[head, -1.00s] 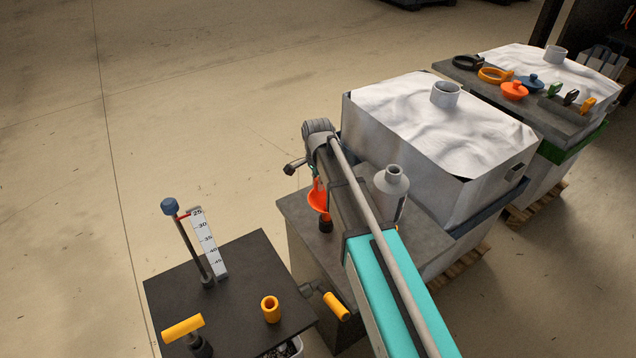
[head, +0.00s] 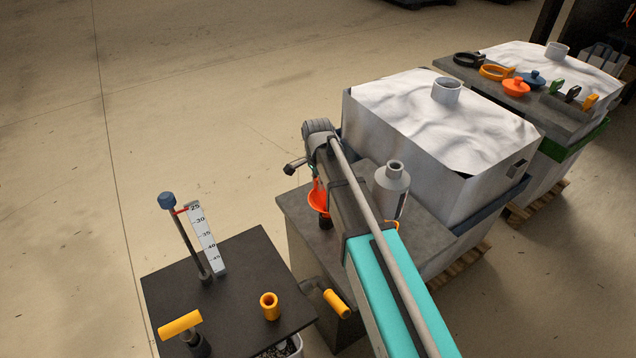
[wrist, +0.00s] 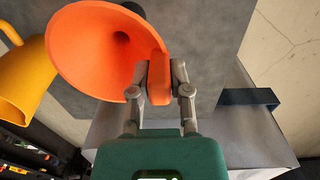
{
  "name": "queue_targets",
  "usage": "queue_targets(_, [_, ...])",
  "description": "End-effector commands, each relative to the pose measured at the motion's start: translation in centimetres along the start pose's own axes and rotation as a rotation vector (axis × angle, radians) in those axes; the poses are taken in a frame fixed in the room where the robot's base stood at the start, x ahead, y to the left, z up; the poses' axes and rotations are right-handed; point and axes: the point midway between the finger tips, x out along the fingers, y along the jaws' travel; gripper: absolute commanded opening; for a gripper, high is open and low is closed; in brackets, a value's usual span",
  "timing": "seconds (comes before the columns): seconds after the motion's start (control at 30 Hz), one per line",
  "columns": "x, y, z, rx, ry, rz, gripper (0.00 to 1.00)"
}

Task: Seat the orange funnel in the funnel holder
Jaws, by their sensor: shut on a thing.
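The orange funnel (wrist: 100,50) fills the upper left of the wrist view, its wide mouth tilted toward the camera. My gripper (wrist: 159,82) is shut on the tab at the funnel's rim. In the head view the funnel (head: 318,198) shows just left of my arm, over the grey bench. A short black piece, possibly the funnel holder (head: 325,222), shows directly below it. A dark rounded part also shows behind the funnel's rim in the wrist view (wrist: 133,8). Whether the spout is inside the black piece or above it cannot be told.
A grey bottle (head: 391,190) stands right of my arm on the bench (head: 294,207). A yellow-handled crank (head: 337,303) juts from its front. A dark table (head: 240,260) with a scale post is left. A white-covered container (head: 400,105) stands behind. The wrist view shows a dark blue bracket (wrist: 248,97).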

Motion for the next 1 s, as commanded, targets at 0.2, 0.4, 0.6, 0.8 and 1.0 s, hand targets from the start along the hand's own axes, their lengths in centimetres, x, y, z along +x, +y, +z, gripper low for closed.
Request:
queue_targets(0.2, [0.5, 0.0, 0.0, 0.000, 0.000, 0.000, 0.00])
queue_targets(0.4, [0.8, 0.0, 0.0, 0.000, 0.000, 0.000, 0.00])
queue_targets(0.6, [1.2, 0.0, 0.0, 0.000, 0.000, 0.000, 0.00])
queue_targets(0.8, [1.5, 0.0, 0.0, 0.000, 0.000, 0.000, 0.00])
queue_targets(1.0, [1.9, 0.0, 0.0, 0.000, 0.000, 0.000, 0.00])
